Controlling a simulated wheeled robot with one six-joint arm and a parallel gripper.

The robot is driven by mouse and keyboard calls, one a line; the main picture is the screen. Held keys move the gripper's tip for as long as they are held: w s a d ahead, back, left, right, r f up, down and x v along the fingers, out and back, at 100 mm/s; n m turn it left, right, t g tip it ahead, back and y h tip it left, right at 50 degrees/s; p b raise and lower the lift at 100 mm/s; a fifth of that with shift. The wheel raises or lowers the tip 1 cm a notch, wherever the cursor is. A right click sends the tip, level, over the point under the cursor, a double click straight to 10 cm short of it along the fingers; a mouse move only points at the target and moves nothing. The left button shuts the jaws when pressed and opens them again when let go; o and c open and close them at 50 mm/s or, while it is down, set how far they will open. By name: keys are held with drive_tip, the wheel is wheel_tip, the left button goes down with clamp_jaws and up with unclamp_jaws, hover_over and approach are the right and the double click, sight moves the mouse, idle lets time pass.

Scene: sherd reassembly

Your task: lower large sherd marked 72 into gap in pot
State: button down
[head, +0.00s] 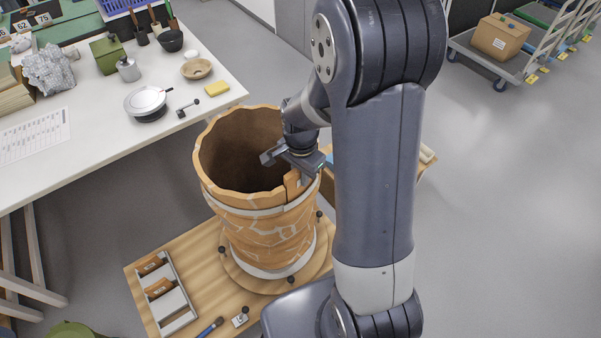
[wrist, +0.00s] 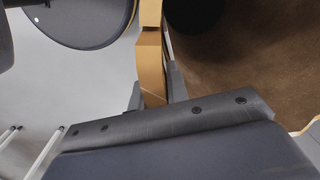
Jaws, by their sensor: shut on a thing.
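The large orange pot (head: 262,225) stands upright on a round wooden base, with pale joint lines across its wall and a jagged open rim. My gripper (head: 294,170) is over the pot's right-hand rim, shut on an orange sherd (head: 292,187). The sherd is upright at the pot wall, mostly hidden by the gripper and my arm. In the wrist view my gripper (wrist: 155,92) pinches the sherd (wrist: 151,75), seen edge-on, in line with the rim. The pot's dark brown inside (wrist: 255,70) lies to its right. I cannot see the mark 72 or whether the sherd touches the gap's edges.
A wooden board (head: 205,255) carries the pot, a grey rack (head: 178,318) with sherds, and a brush (head: 210,327). A white worktable (head: 95,105) with bowls and tools stands at left. A cart with a cardboard box (head: 500,38) is at the back right. Grey floor is clear at right.

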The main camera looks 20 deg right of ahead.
sight(302, 194)
wheel_tip(302, 194, down, 3)
drive_tip(key=shift+r+b, duration=0.2)
drive_tip(key=shift+b, duration=1.05)
drive_tip(key=shift+s+f, duration=0.2)
drive_tip(key=shift+s, duration=0.15)
drive_tip(key=c, duration=1.3)
unclamp_jaws()
drive_tip(key=shift+s+d+f, duration=0.1)
drive_tip(key=shift+b, duration=0.3)
wheel_tip(302, 194, up, 12)
drive_tip(key=shift+r+p, duration=0.1)
drive_tip(key=shift+p, duration=0.55)
